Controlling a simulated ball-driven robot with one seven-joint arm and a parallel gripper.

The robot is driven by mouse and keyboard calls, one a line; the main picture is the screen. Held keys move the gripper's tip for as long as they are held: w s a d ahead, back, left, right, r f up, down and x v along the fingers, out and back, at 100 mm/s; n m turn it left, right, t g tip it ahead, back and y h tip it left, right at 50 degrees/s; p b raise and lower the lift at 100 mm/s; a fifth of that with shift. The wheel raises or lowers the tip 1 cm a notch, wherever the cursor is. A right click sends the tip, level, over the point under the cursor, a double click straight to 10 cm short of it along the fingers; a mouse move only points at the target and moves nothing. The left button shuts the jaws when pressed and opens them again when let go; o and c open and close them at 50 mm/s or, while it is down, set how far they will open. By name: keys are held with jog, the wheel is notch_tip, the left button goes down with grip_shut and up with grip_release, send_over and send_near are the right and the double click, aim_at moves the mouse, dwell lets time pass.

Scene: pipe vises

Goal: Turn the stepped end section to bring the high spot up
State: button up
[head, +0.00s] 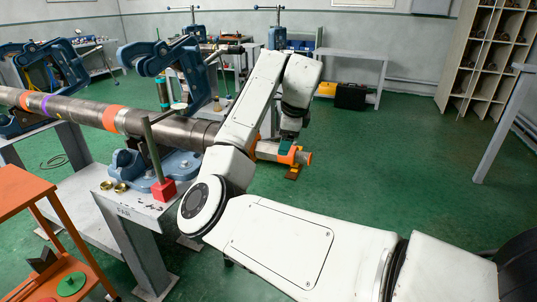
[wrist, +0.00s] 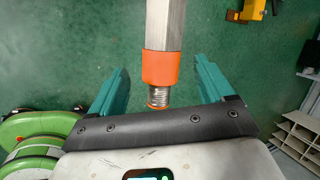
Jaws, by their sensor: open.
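A long grey steel pipe (head: 85,110) with orange and purple bands runs from the left through blue vises. Its narrower stepped end section (head: 268,147) sticks out right, partly behind my arm. In the wrist view, the end section (wrist: 163,25) carries an orange collar (wrist: 161,68) and a short threaded tip (wrist: 159,98). My gripper (wrist: 161,75) is open. Its teal fingers stand on either side of the collar, with gaps showing on both sides. In the head view, my gripper (head: 287,149) is at the pipe's right end, partly hidden by my wrist. No high-spot mark can be told.
A blue vise (head: 160,165) on a grey stand supports the pipe; a gauge post (head: 152,150) with a red base (head: 163,190) stands there. Brass pieces (head: 114,187) lie beside it. An orange cart (head: 30,195) is at front left. Open green floor lies right.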

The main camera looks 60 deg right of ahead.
aim_at(271, 145)
jog(key=w+f+m+b, duration=0.1)
jog(key=w+f, duration=0.1)
jog(key=w+d+f+m+b, duration=0.1)
jog(key=w+f, duration=0.1)
jog(key=w+d+f+m+t+y, duration=0.1)
jog(key=w+f, duration=0.1)
jog(key=shift+d+f+b, duration=0.2)
jog(key=shift+f+b, duration=0.1)
jog(key=shift+b, duration=0.1)
dwell(0.4)
jog(key=c, duration=1)
jog(key=shift+o, duration=0.2)
jog(key=shift+a, duration=0.1)
